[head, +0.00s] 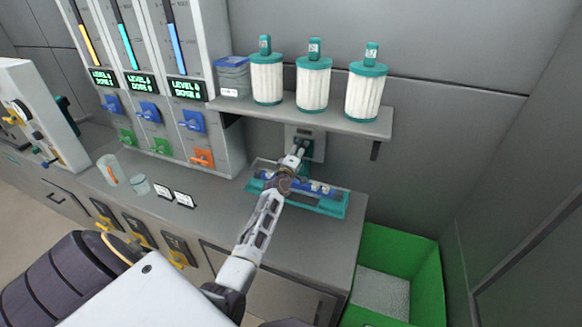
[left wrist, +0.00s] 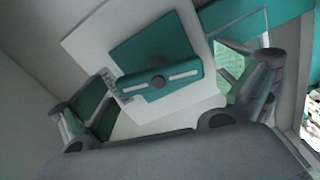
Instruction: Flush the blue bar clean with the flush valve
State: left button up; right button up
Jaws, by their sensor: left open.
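The blue bar (head: 298,184), with pale fittings along it, lies in a teal tray (head: 335,206) on the counter under the shelf. My left forearm and wrist cover part of the bar. A grey wall plate (head: 291,131) with a teal valve handle (head: 320,149) is above the tray. My left gripper (head: 298,155) reaches up in front of this plate. In the left wrist view the teal handle (left wrist: 160,78) sits on a labelled pale plate, between the spread fingers of my open left gripper (left wrist: 165,72). I cannot tell whether a finger touches it. My right gripper is not in view.
A shelf (head: 300,116) above carries several white canisters with teal lids and a blue-lidded box (head: 231,76). Dispensers (head: 180,80) with coloured levers stand left. Two clear cups (head: 110,171) are on the counter. A green bin (head: 423,260) stands right of it.

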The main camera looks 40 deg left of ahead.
pick_arm(q)
jog(key=v, duration=1.1)
dwell(0.3)
dwell(0.4)
jog(key=shift+d, duration=0.15)
